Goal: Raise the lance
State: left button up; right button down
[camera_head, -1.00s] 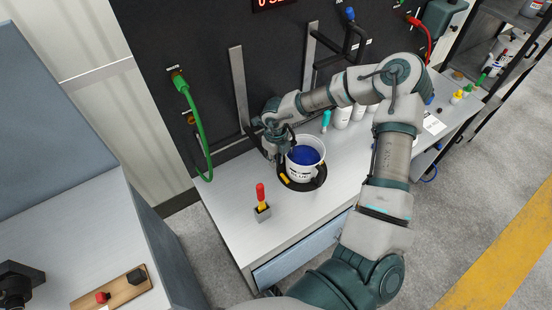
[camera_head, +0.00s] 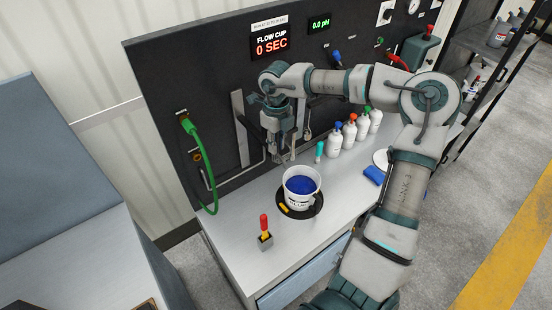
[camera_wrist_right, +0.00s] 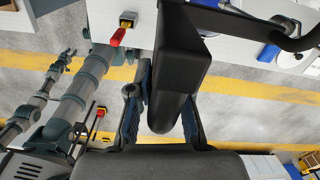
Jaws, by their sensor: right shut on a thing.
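My right gripper (camera_head: 279,150) is near the dark wall panel, above and behind a white bucket (camera_head: 298,201) of blue liquid. In the right wrist view, a thick black bar (camera_wrist_right: 180,60), which looks like the lance's grip, lies between the fingers (camera_wrist_right: 160,105). The gripper is shut on it. Dark bent tubing runs off from it at the top right of that view. In the head view, the hand and wrist hide most of the lance, and its lower end is hard to make out.
The bucket stands on a black round plate (camera_head: 314,208) on the bench (camera_head: 225,225). Several white bottles (camera_head: 334,146) line the back right. A green hose (camera_head: 200,160) hangs on the panel at left.

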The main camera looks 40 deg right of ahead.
notch_tip(320, 180, up, 6)
jog(key=shift+f+p, duration=0.1)
jog(key=shift+p, duration=0.85)
jog(key=shift+d+r, duration=0.1)
jog(key=shift+r, duration=0.45)
pick_arm(q)
jog(key=r, duration=0.1)
jog(key=a+r, duration=0.1)
jog(key=r, duration=0.1)
jog(key=shift+w+a+p, duration=0.1)
jog(key=shift+a+p, duration=0.2)
pick_arm(e)
jog(key=shift+w+r, duration=0.15)
jog(key=shift+r, duration=0.05)
pick_arm(q)
jog(key=shift+d, duration=0.1)
pick_arm(e)
jog(key=c, duration=1.3)
grip_release()
jog(key=shift+o, duration=1)
pick_arm(q)
jog(key=shift+d, duration=0.15)
